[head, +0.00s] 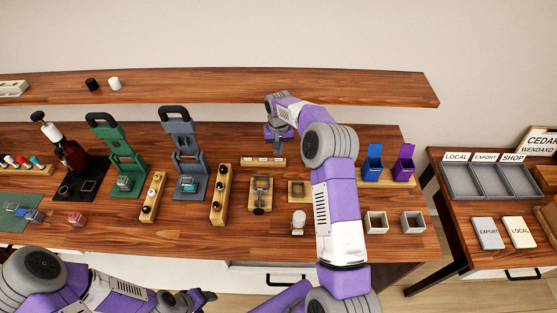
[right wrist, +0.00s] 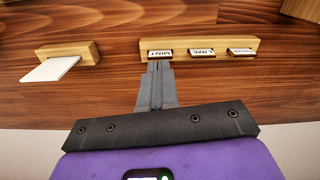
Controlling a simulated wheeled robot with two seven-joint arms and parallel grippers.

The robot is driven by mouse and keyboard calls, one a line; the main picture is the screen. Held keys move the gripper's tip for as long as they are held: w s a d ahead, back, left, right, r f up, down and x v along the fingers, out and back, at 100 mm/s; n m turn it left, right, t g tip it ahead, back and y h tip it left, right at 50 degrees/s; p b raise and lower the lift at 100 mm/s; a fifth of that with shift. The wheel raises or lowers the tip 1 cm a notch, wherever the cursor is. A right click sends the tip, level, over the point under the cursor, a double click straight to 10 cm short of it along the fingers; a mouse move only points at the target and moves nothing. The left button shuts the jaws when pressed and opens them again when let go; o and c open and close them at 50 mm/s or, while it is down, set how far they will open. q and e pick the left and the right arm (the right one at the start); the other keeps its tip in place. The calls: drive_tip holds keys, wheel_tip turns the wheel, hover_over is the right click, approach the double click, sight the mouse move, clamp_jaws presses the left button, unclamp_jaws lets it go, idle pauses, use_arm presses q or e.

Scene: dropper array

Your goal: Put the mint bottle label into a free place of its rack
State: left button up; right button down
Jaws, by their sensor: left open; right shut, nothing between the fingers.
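The mint bottle label (right wrist: 160,53) is at one end of a wooden rack (right wrist: 176,44), in line with a lime label (right wrist: 202,53) and a third label (right wrist: 240,51) too small to read. In the head view the rack (head: 263,166) stands at the back middle of the table. My right gripper (right wrist: 159,66) is shut and empty, its fingertips close to the mint label; I cannot tell whether they touch. It shows in the head view (head: 276,146) just behind the rack. My left gripper (head: 207,296) is open and empty at the table's front edge.
A wooden block with a white card (right wrist: 52,68) stands left of the rack in the right wrist view. In the head view, green (head: 117,150) and grey (head: 188,155) presses stand left, and blue (head: 372,165) and purple (head: 403,165) boxes right. A shelf (head: 200,88) overhangs the back.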

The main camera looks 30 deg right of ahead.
drive_tip(key=shift+f+b, duration=0.8)
drive_tip(key=shift+f, duration=0.55)
idle(0.5)
idle(0.3)
drive_tip(key=shift+r+p, duration=1.65)
drive_tip(key=shift+r, duration=0.95)
